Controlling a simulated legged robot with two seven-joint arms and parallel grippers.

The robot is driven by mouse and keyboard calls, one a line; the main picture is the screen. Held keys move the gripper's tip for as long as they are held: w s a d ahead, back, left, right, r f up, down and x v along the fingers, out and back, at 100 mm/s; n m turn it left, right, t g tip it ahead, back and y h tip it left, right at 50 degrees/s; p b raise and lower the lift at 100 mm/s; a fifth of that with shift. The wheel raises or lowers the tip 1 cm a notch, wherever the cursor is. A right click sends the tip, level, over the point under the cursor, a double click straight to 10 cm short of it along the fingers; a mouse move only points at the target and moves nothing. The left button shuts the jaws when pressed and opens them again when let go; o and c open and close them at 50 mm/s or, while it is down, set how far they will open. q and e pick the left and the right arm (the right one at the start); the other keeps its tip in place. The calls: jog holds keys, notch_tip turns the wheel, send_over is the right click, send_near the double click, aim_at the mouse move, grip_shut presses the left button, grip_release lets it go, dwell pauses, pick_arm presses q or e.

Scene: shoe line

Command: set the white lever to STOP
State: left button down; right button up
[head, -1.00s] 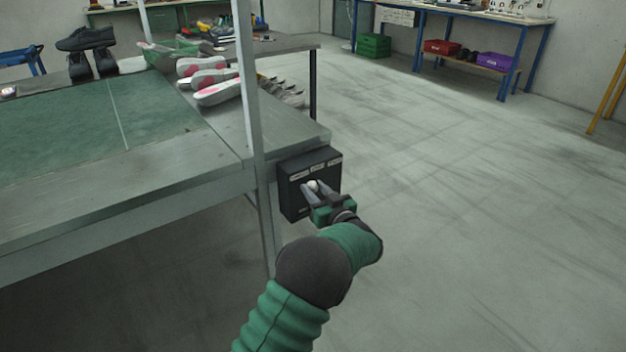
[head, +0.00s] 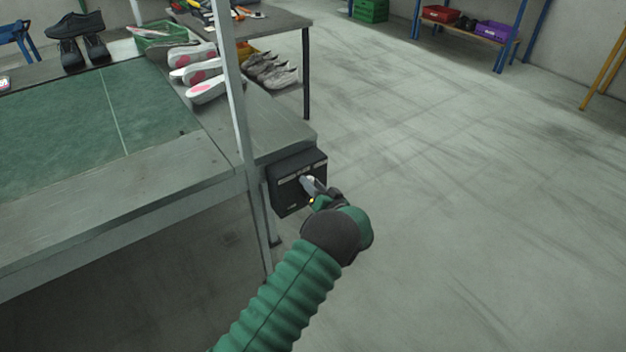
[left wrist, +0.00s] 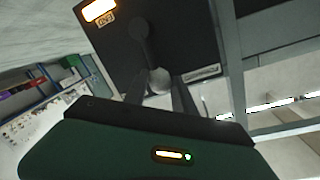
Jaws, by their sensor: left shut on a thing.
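The black control box (head: 283,200) is fixed to the end of the line's table, with pale labels along its top that are too small to read. The white lever's round knob (left wrist: 159,80) sits between the fingers in the left wrist view, on a dark stem (left wrist: 145,48). My left gripper (head: 309,183) is shut on this knob in front of the box and mostly hides it in the head view. The left wrist view shows one lit orange-white label (left wrist: 99,10) and a pale, unlit one (left wrist: 201,74) on the box. My right gripper is not in view.
A grey post (head: 234,100) stands just left of the box. The table (head: 110,215) with a green mat carries shoes and pink-marked soles (head: 207,90). The floor to the right is clear up to a blue-legged bench with crates.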

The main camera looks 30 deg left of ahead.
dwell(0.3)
pick_arm(q)
jog(key=c, duration=1)
grip_release()
jog(key=shift+w+f, duration=0.1)
jog(key=shift+c, duration=0.2)
jog(key=shift+d, duration=0.1)
jog(key=p+v, duration=0.4)
jog(key=v, duration=1.2)
jog(key=shift+s+d, duration=0.25)
jog(key=shift+d, duration=0.05)
